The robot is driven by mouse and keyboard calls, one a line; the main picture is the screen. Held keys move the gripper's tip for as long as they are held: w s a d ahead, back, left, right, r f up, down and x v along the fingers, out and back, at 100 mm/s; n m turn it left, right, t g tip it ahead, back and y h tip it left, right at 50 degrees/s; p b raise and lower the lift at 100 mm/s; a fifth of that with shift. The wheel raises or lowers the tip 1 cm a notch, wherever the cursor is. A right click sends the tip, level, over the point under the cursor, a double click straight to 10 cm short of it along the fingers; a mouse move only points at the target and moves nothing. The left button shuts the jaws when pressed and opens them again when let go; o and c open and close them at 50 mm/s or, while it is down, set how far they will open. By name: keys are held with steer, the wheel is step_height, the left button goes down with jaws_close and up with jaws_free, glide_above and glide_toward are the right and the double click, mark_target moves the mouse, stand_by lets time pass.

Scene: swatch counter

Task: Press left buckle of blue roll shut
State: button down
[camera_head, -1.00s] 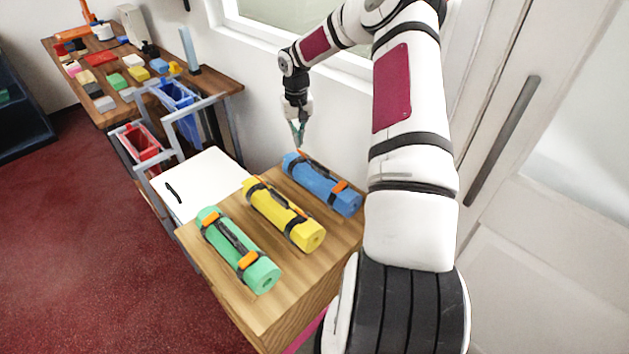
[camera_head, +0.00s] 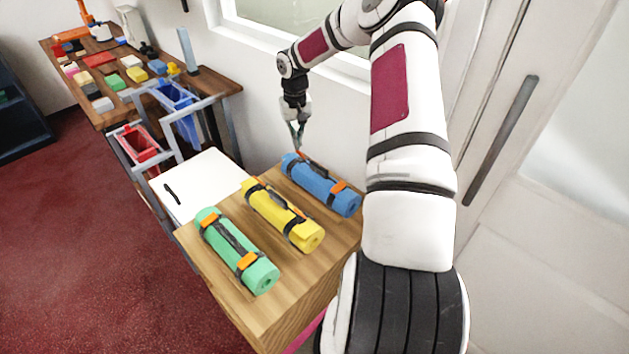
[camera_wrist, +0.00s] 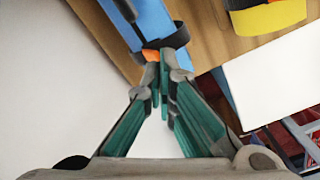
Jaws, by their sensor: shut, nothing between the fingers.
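The blue roll (camera_head: 322,187) lies on the wooden counter, the farthest of three rolls, with two dark straps carrying orange buckles. Its left buckle (camera_head: 301,154) is at the far end, directly under my gripper (camera_head: 298,146). In the wrist view the blue roll (camera_wrist: 146,22) shows at the top, with its dark strap (camera_wrist: 165,46) around it. The orange left buckle (camera_wrist: 151,55) is partly hidden behind the fingertips. My gripper (camera_wrist: 160,92) is shut and empty, its tips over or at this buckle; I cannot tell whether they touch it.
A yellow roll (camera_head: 282,214) and a green roll (camera_head: 237,249) lie beside it on the wooden counter (camera_head: 205,262). The wall is close behind the blue roll. A white surface (camera_head: 205,180) and a cart with red and blue bins stand to the left.

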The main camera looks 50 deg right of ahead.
mark_target(297, 162)
steer(key=shift+f, duration=0.2)
stand_by(0.4)
steer(key=shift+f+b, duration=0.3)
steer(key=shift+f, duration=0.5)
steer(key=shift+a+f+b, duration=0.2)
steer(key=shift+f, duration=0.7)
steer(key=shift+a+f+b, duration=0.15)
steer(key=shift+f+b, duration=0.05)
steer(key=shift+f, duration=0.65)
step_height(297, 162, up, 8)
steer(key=p, duration=0.1)
steer(key=shift+p, duration=0.3)
stand_by(0.7)
